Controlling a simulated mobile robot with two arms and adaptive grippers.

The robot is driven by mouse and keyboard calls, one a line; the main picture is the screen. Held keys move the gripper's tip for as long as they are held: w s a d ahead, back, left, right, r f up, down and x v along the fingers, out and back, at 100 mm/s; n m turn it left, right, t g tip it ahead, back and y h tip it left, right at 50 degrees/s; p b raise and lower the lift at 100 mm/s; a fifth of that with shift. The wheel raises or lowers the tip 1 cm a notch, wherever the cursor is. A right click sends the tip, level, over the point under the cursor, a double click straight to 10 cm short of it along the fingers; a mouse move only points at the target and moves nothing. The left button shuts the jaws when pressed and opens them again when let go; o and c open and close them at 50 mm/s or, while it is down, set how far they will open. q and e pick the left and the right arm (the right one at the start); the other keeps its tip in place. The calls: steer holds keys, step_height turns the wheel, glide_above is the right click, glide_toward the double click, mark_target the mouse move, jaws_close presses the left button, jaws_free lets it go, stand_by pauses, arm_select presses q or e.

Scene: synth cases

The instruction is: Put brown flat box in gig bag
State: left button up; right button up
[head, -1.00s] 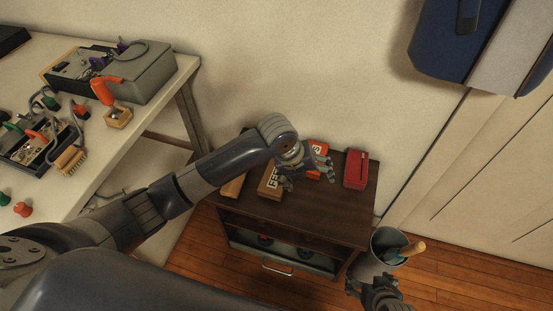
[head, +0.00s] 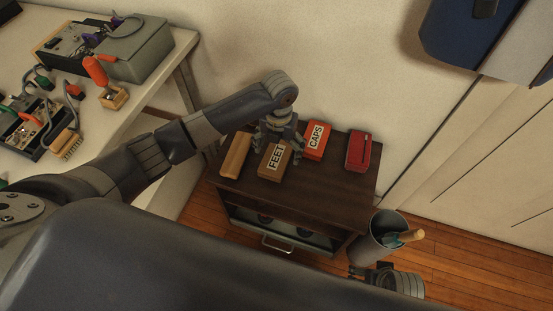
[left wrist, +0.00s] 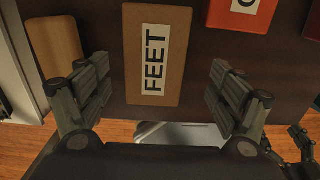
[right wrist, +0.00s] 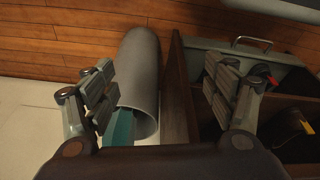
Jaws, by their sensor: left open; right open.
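The brown flat box (head: 275,163) with a white FEET label lies on the dark cabinet top. In the left wrist view the box (left wrist: 155,60) shows between my open fingers, with gaps on both sides. My left gripper (head: 277,148) is open, fingers down, over the box's far end, holding nothing. My right gripper (head: 368,271) is low beside the cabinet's right side, partly hidden by my body; its fingers (right wrist: 160,72) are open in the right wrist view. A dark blue padded case with a grey strip (head: 460,35), perhaps the gig bag, is at the wall, upper right, cut off.
On the cabinet top (head: 310,192) are a tan block (head: 235,155) left of the box, an orange CAPS box (head: 316,141) and a red box (head: 358,151) to its right. A grey bin (head: 375,245) with handled tools stands right of the cabinet. A cluttered white table (head: 150,105) is left.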

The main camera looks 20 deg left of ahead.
mark_target(276, 156)
arm_select(q)
steer(key=f, duration=0.2)
steer(key=f+b, duration=0.1)
steer(key=f, duration=0.1)
steer(key=shift+a, duration=0.4)
steer(key=shift+w+f, duration=0.1)
steer(key=shift+f, duration=0.3)
arm_select(e)
steer(key=shift+w+r, duration=0.15)
steer(key=shift+r, duration=1.2)
steer(key=shift+w+r, duration=0.1)
steer(key=shift+r, duration=1.2)
arm_select(q)
steer(key=c, duration=1.2)
steer(key=shift+c, duration=0.6)
steer(key=shift+r, duration=0.15)
